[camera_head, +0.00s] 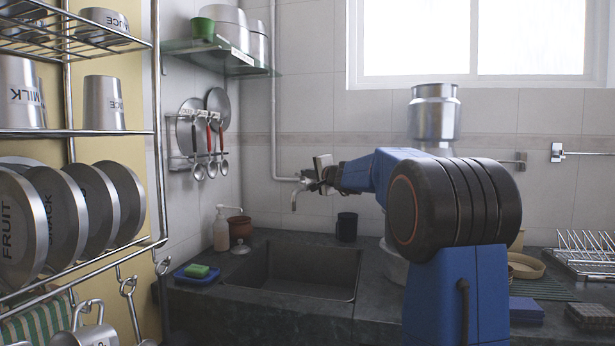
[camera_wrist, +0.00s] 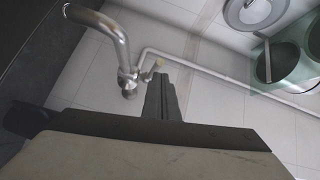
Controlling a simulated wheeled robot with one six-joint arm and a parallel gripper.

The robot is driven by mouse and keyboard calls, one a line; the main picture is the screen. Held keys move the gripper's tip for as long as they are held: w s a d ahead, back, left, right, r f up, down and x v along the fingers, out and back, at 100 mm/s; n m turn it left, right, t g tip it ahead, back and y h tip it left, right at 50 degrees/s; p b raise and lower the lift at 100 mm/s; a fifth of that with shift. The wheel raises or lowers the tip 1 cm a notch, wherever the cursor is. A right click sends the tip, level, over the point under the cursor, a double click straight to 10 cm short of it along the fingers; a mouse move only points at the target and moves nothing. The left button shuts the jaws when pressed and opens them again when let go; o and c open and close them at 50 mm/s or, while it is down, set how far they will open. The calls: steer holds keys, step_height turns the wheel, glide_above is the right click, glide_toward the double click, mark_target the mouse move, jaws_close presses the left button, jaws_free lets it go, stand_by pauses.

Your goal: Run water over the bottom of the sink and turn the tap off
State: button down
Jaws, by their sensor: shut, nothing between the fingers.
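The dark stone sink (camera_head: 305,268) is set into the counter at the centre of the head view. The metal tap (camera_head: 295,197) is on the tiled wall above its back edge, spout hanging down. I see no water stream from the spout. My gripper (camera_head: 318,184) is up at the tap, just right of the spout. In the wrist view the tap (camera_wrist: 112,35) runs down from the upper left to its valve and small handle (camera_wrist: 149,72). My shut fingers (camera_wrist: 160,92) lie close beside the handle; I cannot tell whether they touch it.
A black mug (camera_head: 346,227) stands behind the sink. A soap bottle (camera_head: 221,229), a brown pot (camera_head: 240,228) and a blue tray (camera_head: 198,275) with a green sponge (camera_head: 197,270) are at the left. A plate rack (camera_head: 587,252) is at the far right. Hanging ladles (camera_head: 211,168) are on the left wall.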

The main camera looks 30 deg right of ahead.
steer(key=s+a, duration=0.2)
steer(key=s, duration=0.9)
steer(key=s+a+f+n+g+y, duration=0.2)
steer(key=s+a+f+n+g, duration=0.25)
steer(key=s+a+f, duration=0.55)
steer(key=s+a+f+n+g+y, duration=0.25)
steer(key=s+a+f+n, duration=0.35)
steer(key=s+a, duration=0.65)
steer(key=s+d+f+n+g+h, duration=0.2)
steer(key=s+f+g, duration=0.1)
steer(key=s+f, duration=0.7)
steer(key=s+d+f+n+g+h, duration=0.2)
steer(key=s+f, duration=0.8)
steer(key=s, duration=0.6)
steer(key=shift+d+n+g+h, duration=0.15)
steer(key=shift+n+g+h, duration=0.25)
steer(key=shift+h, duration=0.35)
steer(key=shift+s+r, duration=0.1)
